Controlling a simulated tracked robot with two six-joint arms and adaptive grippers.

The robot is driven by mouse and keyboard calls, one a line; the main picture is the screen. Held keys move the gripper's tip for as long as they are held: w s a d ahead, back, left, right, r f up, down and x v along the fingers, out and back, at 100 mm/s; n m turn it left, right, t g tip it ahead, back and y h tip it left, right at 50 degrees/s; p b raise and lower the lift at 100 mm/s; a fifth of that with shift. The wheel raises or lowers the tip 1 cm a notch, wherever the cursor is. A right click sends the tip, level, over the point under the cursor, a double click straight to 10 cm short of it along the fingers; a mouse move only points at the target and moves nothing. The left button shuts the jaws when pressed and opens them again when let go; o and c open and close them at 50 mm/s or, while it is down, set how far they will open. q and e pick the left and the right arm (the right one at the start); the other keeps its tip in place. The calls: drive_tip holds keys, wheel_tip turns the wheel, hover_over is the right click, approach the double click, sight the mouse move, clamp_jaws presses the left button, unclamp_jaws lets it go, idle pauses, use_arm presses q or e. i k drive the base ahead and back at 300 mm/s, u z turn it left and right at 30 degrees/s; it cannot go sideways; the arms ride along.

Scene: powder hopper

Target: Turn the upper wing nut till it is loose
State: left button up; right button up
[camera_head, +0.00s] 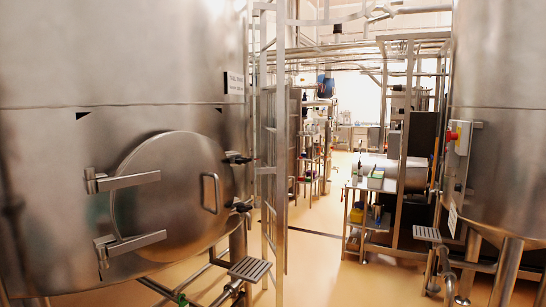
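A large steel tank (120,75) fills the left of the head view. It has a round hatch door (165,190), which looks closed. The upper wing nut (237,158) is small and dark and sits at the door's upper right edge. A similar lower wing nut (240,207) sits below it, at the lower right edge. Both are too small to tell how tight they are. A bent steel handle (210,193) stands out from the door, left of the nuts. Neither of my grippers is in view.
Two hinge arms (125,181) hold the door on its left side. A steel ladder frame (281,140) stands close to the right of the nuts. A small step (250,269) is below. Open floor (325,270) lies in the middle; another tank (500,120) stands at right.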

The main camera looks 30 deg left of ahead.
sight(240, 159)
drive_tip(key=u, duration=0.35)
drive_tip(key=i, duration=1.25)
drive_tip(key=u, duration=1.05)
drive_tip(key=i, duration=0.5)
drive_tip(key=u, duration=0.25)
drive_tip(key=k, duration=0.5)
drive_tip(key=u, duration=0.3)
drive_tip(key=i, duration=0.5)
drive_tip(key=z, duration=0.2)
